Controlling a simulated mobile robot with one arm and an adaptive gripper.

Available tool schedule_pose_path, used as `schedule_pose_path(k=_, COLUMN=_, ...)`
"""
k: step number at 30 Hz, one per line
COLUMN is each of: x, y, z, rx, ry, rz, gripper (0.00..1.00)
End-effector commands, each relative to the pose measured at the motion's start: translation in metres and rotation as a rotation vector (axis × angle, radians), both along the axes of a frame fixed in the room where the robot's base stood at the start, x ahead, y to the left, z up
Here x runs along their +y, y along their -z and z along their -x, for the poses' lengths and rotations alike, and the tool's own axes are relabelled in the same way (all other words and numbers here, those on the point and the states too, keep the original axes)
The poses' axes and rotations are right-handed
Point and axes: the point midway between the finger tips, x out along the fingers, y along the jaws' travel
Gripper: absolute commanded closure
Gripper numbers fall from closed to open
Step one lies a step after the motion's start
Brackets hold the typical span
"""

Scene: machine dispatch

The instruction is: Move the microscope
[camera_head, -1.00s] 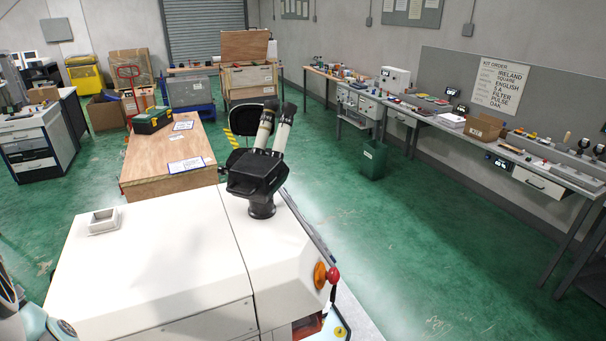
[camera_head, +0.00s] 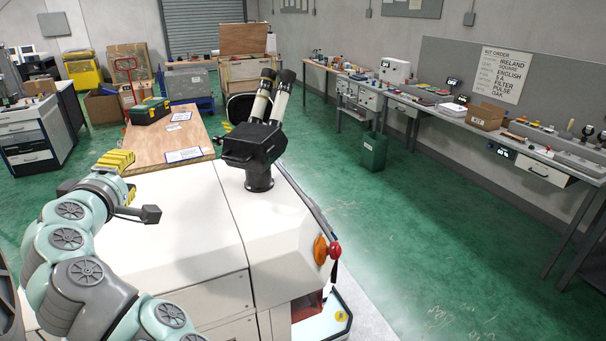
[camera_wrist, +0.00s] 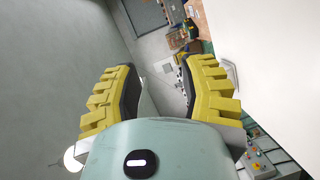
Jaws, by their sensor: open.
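The microscope (camera_head: 256,145) has a black head, two pale tubes with black eyepieces, and a short black post. It stands upright on the right part of the white machine top (camera_head: 185,225). My gripper (camera_head: 115,162), with yellow ribbed fingers, is raised over the left side of the machine, well left of the microscope and not touching it. In the wrist view the fingers (camera_wrist: 158,92) are spread apart with nothing held between them. I cannot clearly make out the microscope in the wrist view.
A wooden table (camera_head: 165,140) with a green and yellow toolbox (camera_head: 150,110) and papers stands behind the machine. A red knob (camera_head: 334,250) sticks out at the machine's front right. A long workbench (camera_head: 500,140) runs along the right wall. Green floor between is largely clear, apart from a green bin (camera_head: 373,151).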

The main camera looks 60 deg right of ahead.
Motion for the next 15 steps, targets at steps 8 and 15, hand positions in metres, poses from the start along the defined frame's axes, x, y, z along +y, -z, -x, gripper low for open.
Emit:
schedule_pose_path(k=8, x=-0.048, y=0.006, z=0.078, rx=0.167, ry=0.389, rz=0.024, gripper=0.59)
schedule_pose_path(k=15, x=-0.058, y=0.006, z=0.101, rx=0.209, ry=0.493, rz=0.015, gripper=0.59)
